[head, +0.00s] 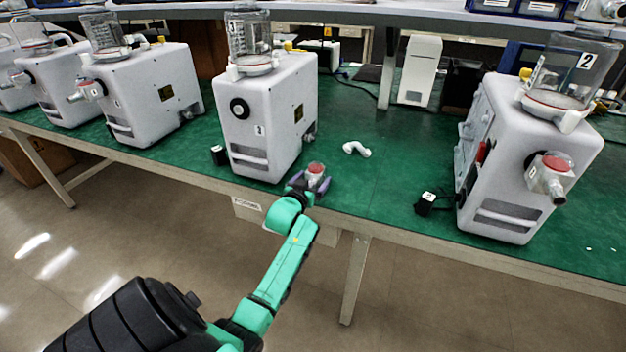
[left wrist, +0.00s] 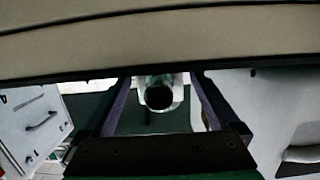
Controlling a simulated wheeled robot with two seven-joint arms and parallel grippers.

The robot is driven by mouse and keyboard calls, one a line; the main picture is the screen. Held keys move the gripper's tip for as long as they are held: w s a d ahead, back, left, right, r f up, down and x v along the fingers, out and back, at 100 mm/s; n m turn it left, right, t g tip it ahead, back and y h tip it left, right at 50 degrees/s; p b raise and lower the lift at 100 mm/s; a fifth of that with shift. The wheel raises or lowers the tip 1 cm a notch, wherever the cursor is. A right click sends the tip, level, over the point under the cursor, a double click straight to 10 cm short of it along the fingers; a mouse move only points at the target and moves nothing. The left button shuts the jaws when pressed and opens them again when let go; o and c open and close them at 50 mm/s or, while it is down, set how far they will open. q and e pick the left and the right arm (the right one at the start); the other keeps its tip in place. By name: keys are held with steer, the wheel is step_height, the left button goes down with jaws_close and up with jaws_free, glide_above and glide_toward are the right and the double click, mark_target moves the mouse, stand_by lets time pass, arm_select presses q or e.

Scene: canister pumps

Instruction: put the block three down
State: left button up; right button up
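Pump three (head: 265,120) is a white pump with a clear jar marked 3 on top. Its front shows a bare round black port. A small clear block with a red cap (head: 316,169) is at the table's front edge, right of pump three. My left gripper (head: 310,184) has its purple fingers on either side of this block and appears shut on it. In the left wrist view the block's dark round opening (left wrist: 158,96) shows between the fingers. I cannot tell whether the block touches the table. My right gripper is not in view.
The green table (head: 375,190) is clear around a white elbow piece (head: 356,148). Pump two (head: 530,140) stands at right with a block on its front. More pumps (head: 145,95) stand at left. Small black items (head: 218,155) (head: 425,203) sit near the front edge.

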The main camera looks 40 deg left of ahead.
arm_select(q)
steer(key=shift+r, duration=0.15)
steer(key=v, duration=1.2)
steer(key=s+d+f+m+g+h, duration=0.1)
steer(key=s+d+f+g, duration=0.2)
steer(key=f, duration=0.8)
steer(key=s+d+f+m+g+h, duration=0.1)
steer(key=s+d+f+g+h, duration=0.2)
steer(key=f, duration=0.8)
steer(key=s+d+f+m+g, duration=0.1)
steer(key=s+d+f, duration=0.3)
steer(key=f, duration=0.7)
steer(key=s+d+f+m+g, duration=0.1)
steer(key=s+f+g, duration=0.1)
steer(key=s+f, duration=0.3)
steer(key=s+d+f+m+g, duration=0.1)
steer(key=s+f, duration=0.4)
steer(key=s, duration=0.6)
steer(key=s+d+f+m+g+h+p, duration=0.1)
steer(key=s+f+g, duration=0.3)
steer(key=s, duration=0.5)
steer(key=shift+d+f, duration=0.45)
steer(key=shift+d, duration=0.25)
